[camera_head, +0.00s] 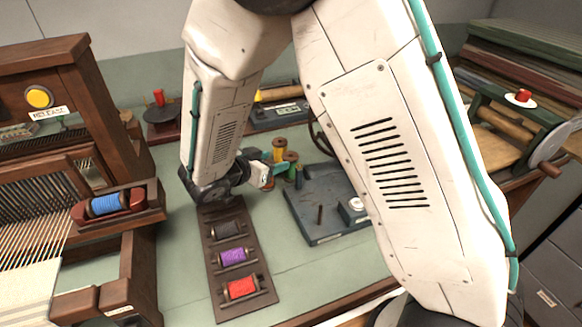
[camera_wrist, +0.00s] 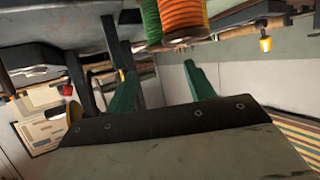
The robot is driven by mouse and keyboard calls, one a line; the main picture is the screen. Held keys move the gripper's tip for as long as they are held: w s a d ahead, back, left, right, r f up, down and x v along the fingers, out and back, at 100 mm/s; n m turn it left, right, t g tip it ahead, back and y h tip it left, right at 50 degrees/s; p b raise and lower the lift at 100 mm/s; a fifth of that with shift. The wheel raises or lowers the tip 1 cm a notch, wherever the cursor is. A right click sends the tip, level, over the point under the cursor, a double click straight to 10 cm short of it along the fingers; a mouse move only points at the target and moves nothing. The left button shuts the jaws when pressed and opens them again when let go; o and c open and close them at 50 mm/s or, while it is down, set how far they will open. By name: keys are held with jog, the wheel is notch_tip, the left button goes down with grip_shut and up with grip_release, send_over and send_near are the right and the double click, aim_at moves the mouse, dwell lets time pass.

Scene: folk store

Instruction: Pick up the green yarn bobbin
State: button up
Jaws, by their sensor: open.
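The green yarn bobbin (camera_head: 291,158) stands among a small group of bobbins on the pale green worktop, behind the blue-grey plate. My gripper (camera_head: 266,164) is low, just left of it, with its teal fingers spread and nothing seen between them. In the wrist view, which looks upside down, green yarn (camera_wrist: 150,20) shows at the top edge beside orange-red yarn (camera_wrist: 183,18). Both lie beyond my open fingers (camera_wrist: 158,70) there. Only part of the green bobbin shows in each view; I cannot tell whether a finger touches it.
A blue-grey plate (camera_head: 318,220) with a peg is in front. A dark rack (camera_head: 212,270) holds grey, purple and red bobbins. A wooden loom (camera_head: 75,90) with a blue bobbin (camera_head: 105,204) stands left.

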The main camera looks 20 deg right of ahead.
aim_at(288, 158)
jog(key=x, duration=0.7)
jog(key=shift+w+f, duration=0.2)
jog(key=shift+f, duration=0.15)
jog(key=c, duration=0.7)
